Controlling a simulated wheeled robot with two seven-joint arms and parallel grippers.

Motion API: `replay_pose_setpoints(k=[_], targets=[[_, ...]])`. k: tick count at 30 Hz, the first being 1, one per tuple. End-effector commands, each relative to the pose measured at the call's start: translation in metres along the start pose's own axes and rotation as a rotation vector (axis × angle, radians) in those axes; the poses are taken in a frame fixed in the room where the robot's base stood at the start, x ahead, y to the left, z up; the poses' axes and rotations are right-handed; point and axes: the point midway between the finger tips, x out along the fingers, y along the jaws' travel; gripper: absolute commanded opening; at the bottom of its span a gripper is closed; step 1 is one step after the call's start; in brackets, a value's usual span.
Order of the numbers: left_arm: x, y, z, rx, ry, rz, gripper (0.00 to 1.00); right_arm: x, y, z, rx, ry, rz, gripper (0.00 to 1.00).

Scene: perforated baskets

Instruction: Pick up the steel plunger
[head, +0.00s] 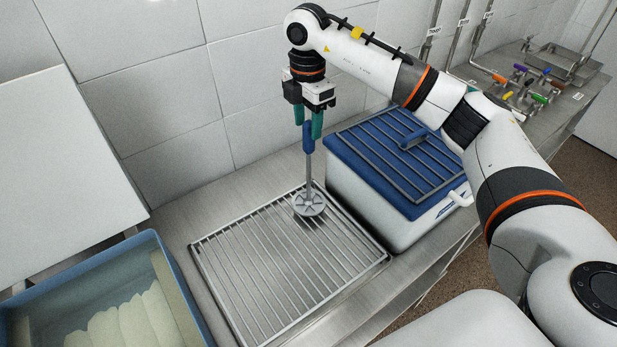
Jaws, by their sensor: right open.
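The steel plunger (309,203) stands upright on a wire rack (270,265), with a round perforated disc at the bottom, a thin steel shaft and a blue handle (308,137) at the top. My right gripper (308,122) points straight down over the handle. Its green fingers are open, one on each side of the handle's upper end. I cannot tell whether the fingers touch the handle. My left gripper is not in view.
A white cooler box (375,215) with a blue lid stands right of the rack, with another wire rack (390,150) on it. A blue bin (180,285) with pale contents is at lower left. Tiled wall (160,130) rises behind. Valves with coloured handles (530,85) are at upper right.

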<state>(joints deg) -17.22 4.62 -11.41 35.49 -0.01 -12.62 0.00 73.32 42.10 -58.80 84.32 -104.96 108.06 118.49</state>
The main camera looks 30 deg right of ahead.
Motion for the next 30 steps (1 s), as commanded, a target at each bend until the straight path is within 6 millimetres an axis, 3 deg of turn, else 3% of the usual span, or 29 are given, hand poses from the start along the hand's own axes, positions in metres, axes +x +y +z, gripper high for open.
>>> replay_pose_setpoints(k=[1, 6, 14, 22, 30], targets=[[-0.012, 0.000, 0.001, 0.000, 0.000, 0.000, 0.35, 0.004, 0.003, -0.002, 0.000, 0.000, 0.005, 0.46], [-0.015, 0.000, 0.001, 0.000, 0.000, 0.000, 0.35, 0.025, 0.002, -0.001, 0.000, -0.001, 0.001, 0.46], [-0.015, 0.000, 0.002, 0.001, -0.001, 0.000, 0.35, 0.028, 0.001, -0.001, 0.000, -0.001, -0.001, 0.46], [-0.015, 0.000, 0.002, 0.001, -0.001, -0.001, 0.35, 0.028, 0.001, -0.001, 0.000, -0.001, -0.001, 0.02], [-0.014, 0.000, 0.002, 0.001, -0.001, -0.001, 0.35, 0.026, 0.001, -0.001, 0.000, -0.001, -0.003, 0.00]])
